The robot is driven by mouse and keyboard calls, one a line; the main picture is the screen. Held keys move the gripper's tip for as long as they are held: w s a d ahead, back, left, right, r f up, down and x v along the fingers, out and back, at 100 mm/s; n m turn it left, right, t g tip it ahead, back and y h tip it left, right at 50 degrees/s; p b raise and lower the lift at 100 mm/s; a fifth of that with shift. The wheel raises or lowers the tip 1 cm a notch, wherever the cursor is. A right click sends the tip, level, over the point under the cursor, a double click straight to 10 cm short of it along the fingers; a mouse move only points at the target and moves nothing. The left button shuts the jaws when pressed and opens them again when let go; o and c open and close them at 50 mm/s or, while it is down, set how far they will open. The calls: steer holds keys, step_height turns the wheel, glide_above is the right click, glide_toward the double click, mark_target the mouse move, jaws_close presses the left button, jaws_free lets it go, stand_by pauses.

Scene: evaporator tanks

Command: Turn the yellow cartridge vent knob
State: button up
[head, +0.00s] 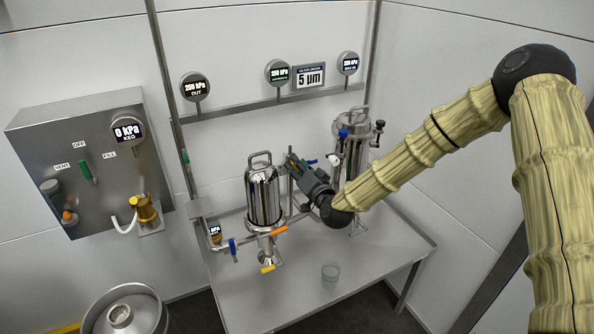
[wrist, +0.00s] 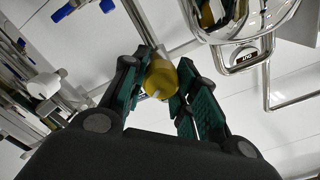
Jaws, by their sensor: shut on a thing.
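The yellow vent knob (wrist: 161,80) shows in the wrist view between the two green-padded fingers of my gripper (wrist: 163,88). A pale mark shows on the knob's face. The fingers are shut on it, one on each side. In the head view my gripper (head: 296,168) is just right of the shiny steel cartridge housing (head: 263,197), near its top. The knob is hidden behind my gripper in that view.
A second steel housing (head: 352,140) with a blue handle stands behind my arm. Gauges line the rail (head: 240,106) above. Orange (head: 279,231), blue (head: 232,246) and yellow (head: 268,269) handles sit low on the pipes.

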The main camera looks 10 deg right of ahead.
stand_by(0.4)
steer(key=o, duration=1)
steer(key=shift+d, duration=0.1)
steer(key=v, duration=1.2)
